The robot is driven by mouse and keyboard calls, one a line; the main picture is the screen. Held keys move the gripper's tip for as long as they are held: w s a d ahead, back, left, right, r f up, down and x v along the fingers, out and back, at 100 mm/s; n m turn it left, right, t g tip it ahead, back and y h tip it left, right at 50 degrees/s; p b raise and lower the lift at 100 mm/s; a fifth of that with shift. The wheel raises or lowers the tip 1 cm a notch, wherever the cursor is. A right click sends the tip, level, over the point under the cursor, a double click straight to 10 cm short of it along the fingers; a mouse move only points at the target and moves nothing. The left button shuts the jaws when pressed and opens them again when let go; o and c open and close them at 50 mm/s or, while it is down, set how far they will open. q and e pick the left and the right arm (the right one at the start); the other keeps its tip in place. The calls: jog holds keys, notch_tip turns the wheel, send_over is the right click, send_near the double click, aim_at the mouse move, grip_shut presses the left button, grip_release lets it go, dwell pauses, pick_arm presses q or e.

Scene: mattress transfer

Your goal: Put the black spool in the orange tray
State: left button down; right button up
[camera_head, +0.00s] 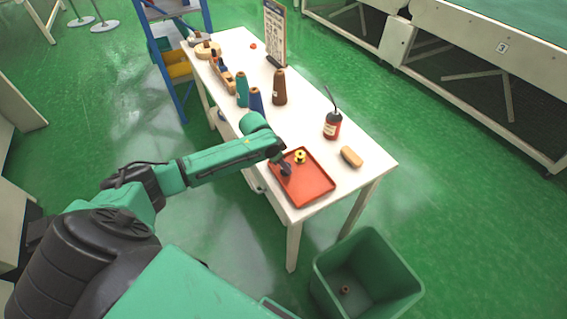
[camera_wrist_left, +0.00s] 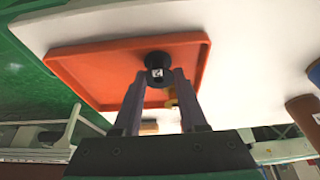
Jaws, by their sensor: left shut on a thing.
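The orange tray (camera_head: 309,186) lies on the near end of the white table. My left gripper (camera_head: 286,170) is over the left part of the tray, and its fingers are shut on the black spool. In the left wrist view the black spool (camera_wrist_left: 158,62) sits between the fingertips, against the orange of the tray (camera_wrist_left: 95,72). In the head view the gripper largely hides the spool. I cannot tell whether the spool touches the tray floor. My right gripper is not in view.
A yellow spool (camera_head: 300,156) stands in the tray near its back edge. A red bottle (camera_head: 332,125) and a brown brush (camera_head: 351,157) are to the right. Thread cones (camera_head: 280,88) stand farther back. A green bin (camera_head: 367,277) is on the floor below the near end.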

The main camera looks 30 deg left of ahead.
pick_arm(q)
jog(key=shift+r, duration=0.1)
jog(key=shift+c, duration=2.2)
grip_release()
jog(key=shift+r, duration=0.1)
jog(key=v, duration=1.2)
